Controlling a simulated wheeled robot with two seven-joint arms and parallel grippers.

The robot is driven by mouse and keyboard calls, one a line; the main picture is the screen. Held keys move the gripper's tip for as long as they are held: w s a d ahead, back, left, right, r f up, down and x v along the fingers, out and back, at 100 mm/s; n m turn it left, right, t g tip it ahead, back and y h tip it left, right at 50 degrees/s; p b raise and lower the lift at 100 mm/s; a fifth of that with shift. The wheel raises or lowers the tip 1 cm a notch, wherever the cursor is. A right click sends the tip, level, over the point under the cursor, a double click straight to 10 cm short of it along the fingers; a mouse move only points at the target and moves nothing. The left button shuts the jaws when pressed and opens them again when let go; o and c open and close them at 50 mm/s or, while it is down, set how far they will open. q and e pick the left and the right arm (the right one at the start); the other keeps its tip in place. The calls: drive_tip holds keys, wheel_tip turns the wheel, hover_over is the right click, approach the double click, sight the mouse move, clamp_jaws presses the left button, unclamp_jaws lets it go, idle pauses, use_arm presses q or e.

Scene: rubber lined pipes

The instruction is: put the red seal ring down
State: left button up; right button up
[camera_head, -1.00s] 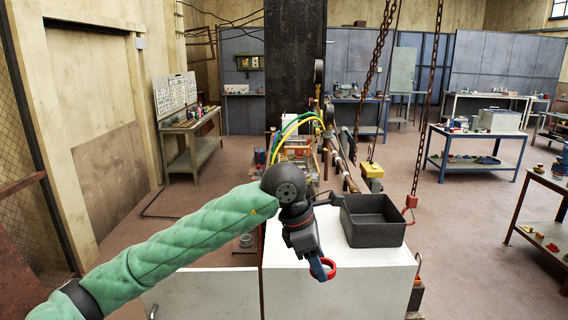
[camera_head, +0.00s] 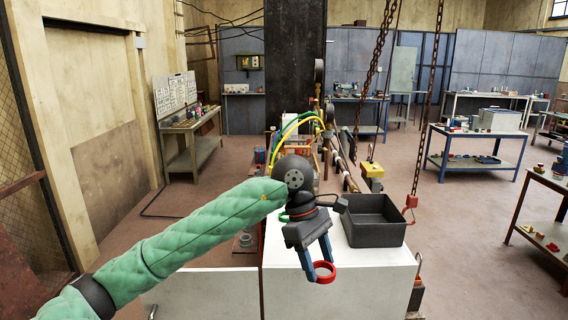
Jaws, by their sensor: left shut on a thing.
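The red seal ring (camera_head: 324,279) is at the tips of my left gripper (camera_head: 319,269), just above or on the front of the white cabinet top (camera_head: 376,266). The gripper points down with its blue fingers closed on the ring. I cannot tell whether the ring touches the white surface. My right gripper is not in view.
A black open bin (camera_head: 374,237) stands on the white top, right of my gripper. A green piece (camera_head: 284,218) shows partly behind my wrist. Chains (camera_head: 428,110) hang behind the bin, with a yellow block (camera_head: 372,170). The white top's right front is bare.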

use_arm(q)
drive_tip(key=m, duration=0.1)
drive_tip(key=f+m+g, duration=0.1)
drive_tip(key=m, duration=0.1)
drive_tip(key=shift+y, duration=0.4)
drive_tip(key=a+f+m+y, duration=0.2)
drive_tip(key=a+f+m, duration=0.5)
drive_tip(key=a+f, duration=1.7)
drive_tip(key=a, duration=0.4)
drive_tip(key=shift+s+f+g+y, duration=0.3)
drive_tip(key=shift+s+g, duration=0.05)
drive_tip(key=shift+g, duration=0.05)
drive_tip(key=shift+w, duration=0.1)
